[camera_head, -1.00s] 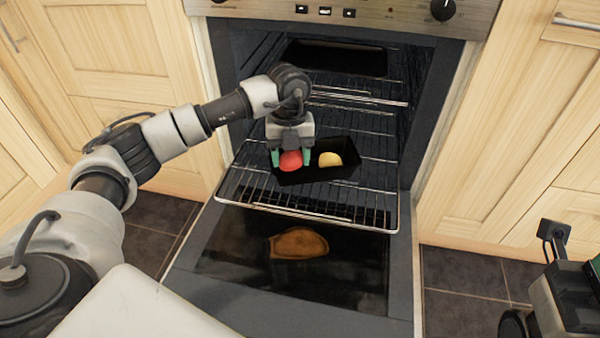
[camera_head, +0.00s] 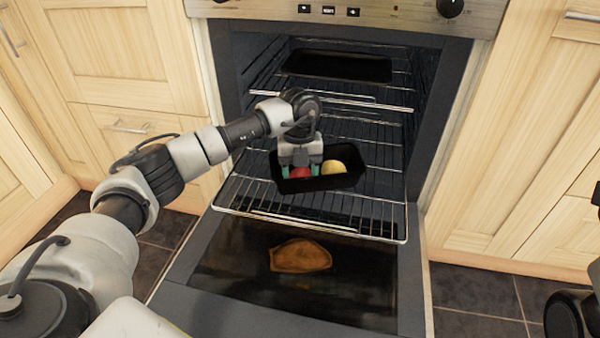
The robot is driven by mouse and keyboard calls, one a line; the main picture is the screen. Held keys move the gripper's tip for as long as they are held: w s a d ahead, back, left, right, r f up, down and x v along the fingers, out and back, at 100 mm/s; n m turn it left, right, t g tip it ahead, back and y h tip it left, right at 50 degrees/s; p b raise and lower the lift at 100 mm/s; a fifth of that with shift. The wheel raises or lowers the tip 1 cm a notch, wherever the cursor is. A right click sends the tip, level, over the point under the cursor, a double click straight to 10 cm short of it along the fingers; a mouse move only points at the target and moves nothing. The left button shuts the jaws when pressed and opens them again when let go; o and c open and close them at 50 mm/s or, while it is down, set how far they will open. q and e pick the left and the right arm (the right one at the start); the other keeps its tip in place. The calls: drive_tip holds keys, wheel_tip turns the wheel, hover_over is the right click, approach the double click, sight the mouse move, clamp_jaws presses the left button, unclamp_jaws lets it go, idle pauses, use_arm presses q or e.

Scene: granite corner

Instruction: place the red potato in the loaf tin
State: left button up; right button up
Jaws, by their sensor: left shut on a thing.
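The black loaf tin (camera_head: 318,184) stands on the pulled-out oven rack. The red potato (camera_head: 300,173) is at the left end of the tin, low between the fingers of my left gripper (camera_head: 300,172). My left gripper points down into the tin and is shut on the red potato. The tin's front wall hides the potato's lower part, so I cannot tell whether it touches the tin's floor. A yellow round item (camera_head: 333,167) lies in the tin just right of the potato.
The open oven door (camera_head: 220,290) lies flat in front, with a brown flat piece (camera_head: 300,256) on it. A dark tray (camera_head: 338,65) sits on a higher rack inside. The wire rack (camera_head: 262,205) has bare room around the tin. Wooden cabinets flank the oven.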

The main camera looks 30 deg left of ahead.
use_arm(q)
drive_tip(key=o, duration=0.8)
drive_tip(key=shift+f, duration=0.1)
drive_tip(key=shift+c, duration=0.2)
